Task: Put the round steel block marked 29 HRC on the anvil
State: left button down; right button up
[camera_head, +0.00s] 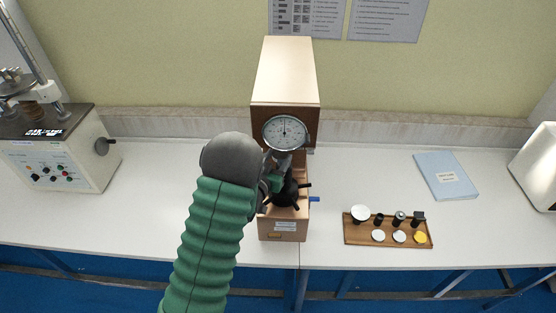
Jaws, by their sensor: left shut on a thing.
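The hardness tester (286,85) stands mid-bench, a tan cabinet with a round dial (285,133). Its black handwheel (287,192) shows below the dial. My left arm reaches in from the bottom, and my left gripper (277,170) is at the anvil area under the dial, in front of the tester's column. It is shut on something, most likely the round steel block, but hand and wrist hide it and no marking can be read. The anvil top is also hidden, so I cannot tell whether the block touches it. My right gripper is not in view.
A wooden tray (352,239) to the right holds several small round blocks and dark fittings. A blue folder (446,176) lies behind it. Another machine (62,160) stands at the left, and a white device (538,165) at the far right. The white bench between is clear.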

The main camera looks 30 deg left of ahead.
pick_arm(q)
jog(key=shift+a, duration=0.2)
jog(key=shift+s+d, duration=0.1)
jog(key=shift+d, duration=0.05)
jog(key=shift+d, duration=0.15)
jog(key=shift+b, duration=0.5)
jog(key=c, duration=0.6)
grip_release()
jog(key=shift+o, duration=0.2)
jog(key=shift+f, duration=0.1)
jog(key=shift+c, duration=0.4)
jog(key=shift+c, duration=0.6)
